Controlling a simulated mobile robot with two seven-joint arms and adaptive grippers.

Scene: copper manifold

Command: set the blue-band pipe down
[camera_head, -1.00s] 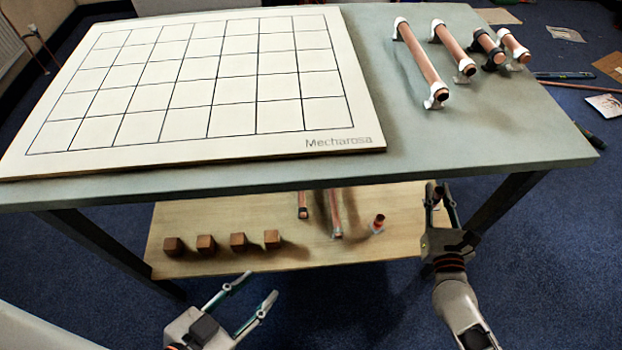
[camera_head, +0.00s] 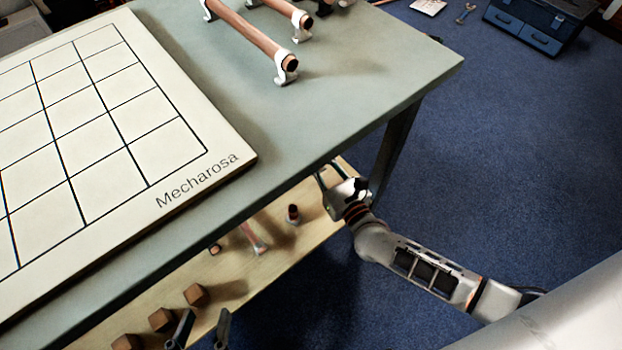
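No blue band can be made out on any pipe in view. On the table top lie a long copper pipe (camera_head: 250,33) in white clamps and a shorter one (camera_head: 285,9) beside it, both cut by the top edge. On the lower shelf are a short upright copper piece (camera_head: 293,213) and a pipe with a pale fitting (camera_head: 254,240), partly hidden by the table top. My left gripper (camera_head: 202,328) shows only its two fingers at the bottom edge, apart and empty. My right gripper (camera_head: 331,172) is by the shelf's right end, fingers apart, tips partly hidden by the table edge.
The white gridded Mecharosa board (camera_head: 225,150) covers the table's left part. The grey table top (camera_head: 345,85) is bare at its right corner. Several brown blocks (camera_head: 196,295) stand on the wooden shelf (camera_head: 225,285). A blue toolbox (camera_head: 535,22) stands on the floor.

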